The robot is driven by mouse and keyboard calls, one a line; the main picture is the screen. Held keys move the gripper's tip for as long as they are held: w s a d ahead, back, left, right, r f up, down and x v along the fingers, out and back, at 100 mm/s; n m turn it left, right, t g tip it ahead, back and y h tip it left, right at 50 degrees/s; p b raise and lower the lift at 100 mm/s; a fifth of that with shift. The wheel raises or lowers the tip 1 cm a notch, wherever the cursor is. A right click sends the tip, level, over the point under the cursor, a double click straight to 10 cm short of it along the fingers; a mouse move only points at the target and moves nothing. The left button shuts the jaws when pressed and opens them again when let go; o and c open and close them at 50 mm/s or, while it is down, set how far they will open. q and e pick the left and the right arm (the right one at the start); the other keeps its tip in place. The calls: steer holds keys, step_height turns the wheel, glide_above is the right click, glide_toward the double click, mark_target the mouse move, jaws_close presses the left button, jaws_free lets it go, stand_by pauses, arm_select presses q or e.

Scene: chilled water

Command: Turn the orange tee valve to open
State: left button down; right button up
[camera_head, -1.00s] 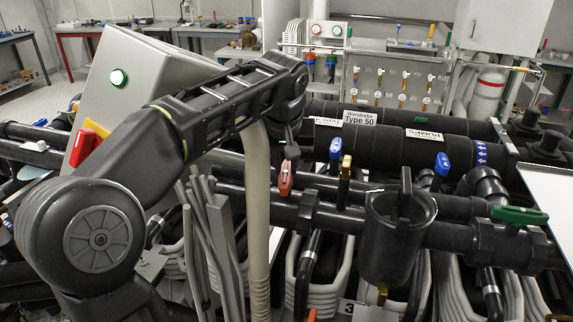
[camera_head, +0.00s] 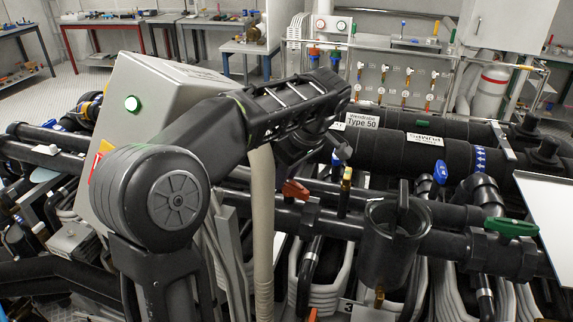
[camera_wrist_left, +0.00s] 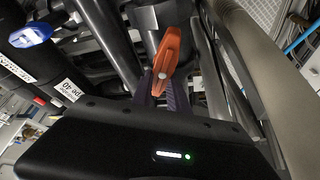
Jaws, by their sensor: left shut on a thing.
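The orange tee valve handle (camera_head: 295,189) sits on a black pipe near the middle of the head view, now lying slantwise to sideways. In the left wrist view the orange handle (camera_wrist_left: 168,55) stands large and tilted at the fingertips. My left gripper (camera_wrist_left: 165,88) has its dark purple fingers shut on the handle's near end. In the head view my left arm comes in from the left, and its wrist hangs above and beside the handle. The fingers' hold is mostly hidden there. My right gripper is not in view.
A yellow handle (camera_head: 347,177) stands close right of the orange one. A beige hose (camera_head: 262,230) rises beside my arm. Thick black pipes run behind.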

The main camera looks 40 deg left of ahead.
arm_select(q)
steer(key=shift+d+r+n+g+p, duration=0.1)
steer(key=shift+n+g+p, duration=0.3)
steer(key=shift+n, duration=0.8)
steer(key=shift+s+n+g, duration=0.15)
steer(key=shift+n+g, duration=0.25)
steer(key=shift+n, duration=1)
steer(key=c, duration=1.3)
jaws_free()
steer(key=shift+s, duration=0.1)
